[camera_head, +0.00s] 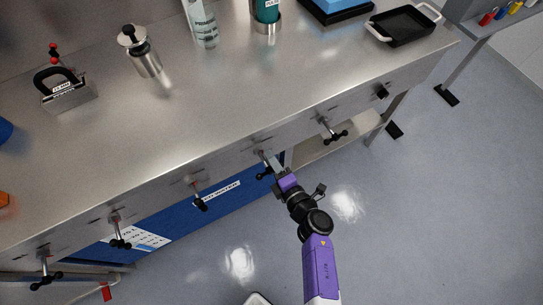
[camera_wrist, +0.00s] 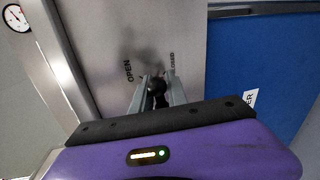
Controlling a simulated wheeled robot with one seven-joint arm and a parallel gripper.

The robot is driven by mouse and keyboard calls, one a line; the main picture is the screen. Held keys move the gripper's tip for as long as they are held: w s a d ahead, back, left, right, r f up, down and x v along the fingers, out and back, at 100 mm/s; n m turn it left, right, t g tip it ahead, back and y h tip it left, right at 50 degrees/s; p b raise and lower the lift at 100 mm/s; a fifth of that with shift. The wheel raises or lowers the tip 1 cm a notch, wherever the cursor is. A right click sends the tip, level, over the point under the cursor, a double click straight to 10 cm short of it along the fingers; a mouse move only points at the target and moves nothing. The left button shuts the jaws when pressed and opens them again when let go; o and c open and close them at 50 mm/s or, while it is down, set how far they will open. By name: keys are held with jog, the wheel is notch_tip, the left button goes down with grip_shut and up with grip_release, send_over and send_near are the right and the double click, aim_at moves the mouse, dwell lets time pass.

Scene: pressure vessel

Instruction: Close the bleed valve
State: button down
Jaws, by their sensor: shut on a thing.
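My gripper (camera_head: 272,165) reaches the front panel below the workbench edge in the head view. In the wrist view its two grey fingers (camera_wrist: 158,92) are shut on the black ball end of a valve handle (camera_wrist: 157,87). The panel behind has the word OPEN (camera_wrist: 128,71) to the left of the handle and CLOSED (camera_wrist: 172,62) to its right, partly hidden. The handle's stem is largely hidden behind the ball and fingers. In the head view this valve (camera_head: 260,154) is one of several along the front. No name for it is readable, so I cannot confirm that it is the bleed valve.
Similar valve handles stick out at the right (camera_head: 334,132) and left (camera_head: 198,197). A steel workbench (camera_head: 190,110) carries bottles, a weight and a black tray (camera_head: 403,24). A blue panel (camera_wrist: 265,55) is beside the valve, and a round gauge (camera_wrist: 17,18) is at upper left.

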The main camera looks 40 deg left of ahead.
jog(key=shift+w+d+f+m, duration=0.1)
jog(key=shift+w+f+m, duration=0.05)
jog(key=shift+m, duration=0.35)
jog(key=c, duration=1.5)
grip_release()
jog(key=shift+o, duration=0.2)
jog(key=p+v, duration=0.2)
jog(key=v, duration=0.5)
jog(key=shift+d+p, duration=0.35)
jog(key=shift+p, duration=0.05)
